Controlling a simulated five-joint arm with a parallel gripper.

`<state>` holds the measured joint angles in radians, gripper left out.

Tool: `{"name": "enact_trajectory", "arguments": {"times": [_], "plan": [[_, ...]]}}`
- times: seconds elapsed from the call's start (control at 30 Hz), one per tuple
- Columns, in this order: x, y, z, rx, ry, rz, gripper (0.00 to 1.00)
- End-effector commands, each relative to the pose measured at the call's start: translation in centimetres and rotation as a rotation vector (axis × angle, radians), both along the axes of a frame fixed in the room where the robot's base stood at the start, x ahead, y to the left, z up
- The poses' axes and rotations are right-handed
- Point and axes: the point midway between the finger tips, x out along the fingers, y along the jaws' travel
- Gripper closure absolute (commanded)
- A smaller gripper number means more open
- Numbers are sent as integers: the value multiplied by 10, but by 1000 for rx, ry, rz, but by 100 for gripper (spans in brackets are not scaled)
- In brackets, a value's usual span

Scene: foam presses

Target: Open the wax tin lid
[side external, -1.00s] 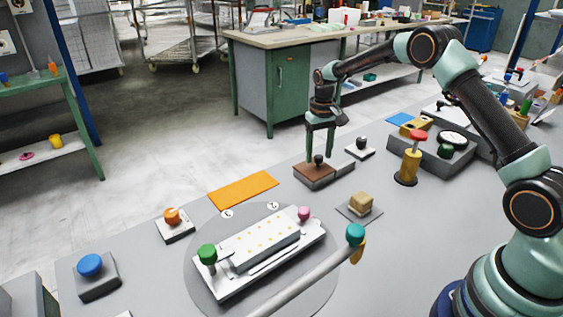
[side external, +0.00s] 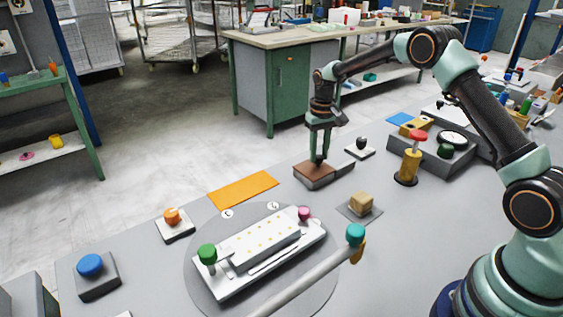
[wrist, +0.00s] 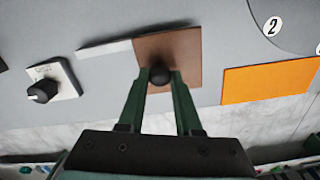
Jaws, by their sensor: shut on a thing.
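The wax tin shows in the side external view as a low box with a brown lid (side external: 312,175). In the wrist view the brown lid (wrist: 185,48) is a flat square with a dark round knob (wrist: 160,74) on it. The lid looks flat on the tin; I see no gap. My gripper (side external: 318,156) points down over the lid with its green fingers close together. In the wrist view my gripper (wrist: 160,80) is shut on the knob, one finger on each side.
An orange mat (side external: 243,189) lies to the left of the tin. A black knob on a white plate (side external: 359,147) stands to the right. A tan block (side external: 360,203) and a white fixture (side external: 260,250) with green and pink knobs are nearer the camera.

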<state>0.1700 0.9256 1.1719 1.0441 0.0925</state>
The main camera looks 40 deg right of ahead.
Motion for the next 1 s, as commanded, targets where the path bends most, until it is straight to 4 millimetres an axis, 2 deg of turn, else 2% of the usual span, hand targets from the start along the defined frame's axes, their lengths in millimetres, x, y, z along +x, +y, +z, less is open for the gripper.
{"name": "enact_trajectory", "arguments": {"times": [0.87, 1.0], "plan": [[0, 0, 1, 0, 0, 0, 100], [1, -10, 1, 0, -1, -3, 100]]}}
